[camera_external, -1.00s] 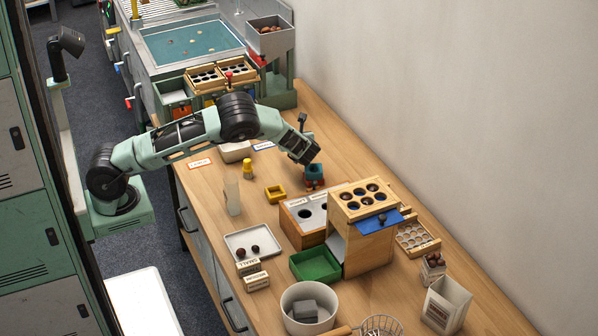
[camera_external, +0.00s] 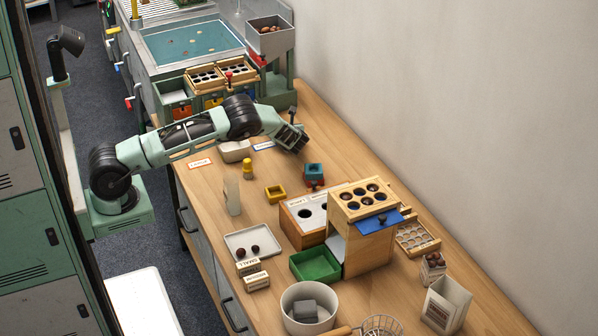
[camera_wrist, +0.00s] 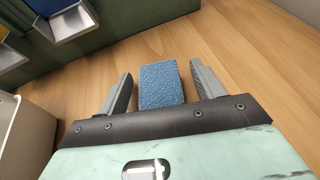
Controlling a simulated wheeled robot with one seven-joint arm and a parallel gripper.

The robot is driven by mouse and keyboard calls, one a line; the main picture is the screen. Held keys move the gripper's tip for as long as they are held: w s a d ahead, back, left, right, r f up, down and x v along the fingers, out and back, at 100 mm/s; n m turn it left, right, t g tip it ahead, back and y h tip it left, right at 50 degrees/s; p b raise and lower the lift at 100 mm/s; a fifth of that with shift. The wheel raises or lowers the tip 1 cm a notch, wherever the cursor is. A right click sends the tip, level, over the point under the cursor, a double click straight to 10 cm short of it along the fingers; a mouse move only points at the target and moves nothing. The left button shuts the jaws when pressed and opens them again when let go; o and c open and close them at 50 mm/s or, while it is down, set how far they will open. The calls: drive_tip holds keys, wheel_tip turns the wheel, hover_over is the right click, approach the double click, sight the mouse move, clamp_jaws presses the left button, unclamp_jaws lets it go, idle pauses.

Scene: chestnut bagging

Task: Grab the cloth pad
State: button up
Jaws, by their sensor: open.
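The cloth pad (camera_wrist: 162,85) is a blue, rough-textured rectangular block in the wrist view. It lies on the wooden table between the two fingers of my gripper (camera_wrist: 160,73), with a visible gap on each side. Its near end is hidden behind the dark edge of my gripper. In the external view my gripper (camera_external: 293,132) is low over the back part of the table, and I cannot make out the pad there. My gripper is open and holds nothing.
A white bin (camera_wrist: 25,135) stands close on the left in the wrist view. The green machine with grey chutes (camera_wrist: 72,20) is at the top left. The teal block (camera_external: 313,169) is in front of my gripper. Table right of the pad is clear.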

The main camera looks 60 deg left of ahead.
drive_tip(key=shift+a+f, duration=0.15)
drive_tip(key=shift+a, duration=0.2)
drive_tip(key=c, duration=1)
drive_tip(key=shift+c, duration=0.2)
